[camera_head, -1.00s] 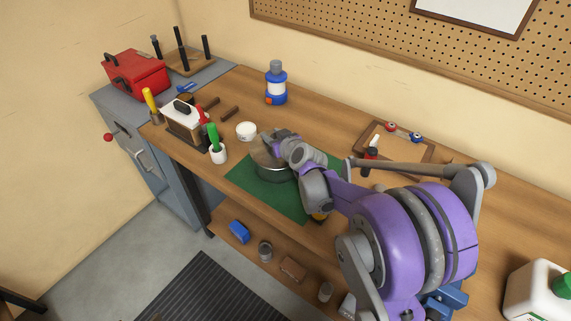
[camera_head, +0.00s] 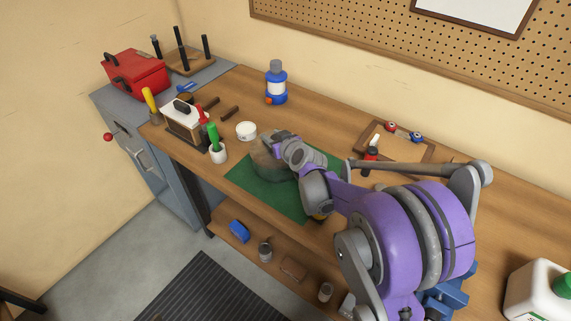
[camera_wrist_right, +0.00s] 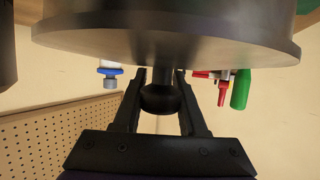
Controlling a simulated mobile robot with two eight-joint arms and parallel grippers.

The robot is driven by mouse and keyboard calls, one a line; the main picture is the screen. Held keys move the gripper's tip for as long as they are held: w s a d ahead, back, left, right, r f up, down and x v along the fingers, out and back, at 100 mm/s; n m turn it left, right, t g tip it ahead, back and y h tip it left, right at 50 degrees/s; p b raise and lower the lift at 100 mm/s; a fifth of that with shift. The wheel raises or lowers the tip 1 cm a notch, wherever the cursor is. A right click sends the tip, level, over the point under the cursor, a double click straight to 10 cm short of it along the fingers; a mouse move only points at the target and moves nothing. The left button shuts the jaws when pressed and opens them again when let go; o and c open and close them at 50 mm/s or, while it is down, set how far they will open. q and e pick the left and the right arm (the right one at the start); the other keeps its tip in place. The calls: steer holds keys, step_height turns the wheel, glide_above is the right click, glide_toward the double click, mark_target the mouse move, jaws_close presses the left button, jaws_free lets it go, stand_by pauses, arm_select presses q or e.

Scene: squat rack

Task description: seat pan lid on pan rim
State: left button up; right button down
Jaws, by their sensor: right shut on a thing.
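The pan lid (camera_wrist_right: 165,45) is a grey metal disc that fills the top of the right wrist view, which is upside down. Its round black knob (camera_wrist_right: 160,98) is between the two fingers of my right gripper (camera_wrist_right: 161,90), shut on it. In the head view the lid (camera_head: 264,158) is over the green mat, partly hidden by my right gripper (camera_head: 277,143). The pan (camera_head: 280,178) is at the same place, mostly hidden under the lid. I cannot tell whether the lid touches the rim all round. My left gripper is not in view.
The green mat (camera_head: 262,194) lies on the wooden bench. A white tub (camera_head: 246,131), a white cup with a green-handled tool (camera_head: 218,151) and a blue bottle (camera_head: 276,84) stand near. A wooden tray (camera_head: 420,150) lies to the right.

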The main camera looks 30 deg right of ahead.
steer(key=shift+f, duration=0.1)
steer(key=shift+c, duration=1.9)
jaws_free()
steer(key=p+v, duration=0.1)
steer(key=v, duration=1)
steer(key=s+a+f+n+g+y, duration=0.1)
steer(key=s+a+f+g+y, duration=0.15)
steer(key=s+a, duration=0.65)
steer(key=s+a+f+g, duration=0.2)
steer(key=s, duration=0.3)
steer(key=s+a+f+g+h, duration=0.1)
steer(key=s+a+f+g, duration=0.2)
steer(key=s, duration=0.3)
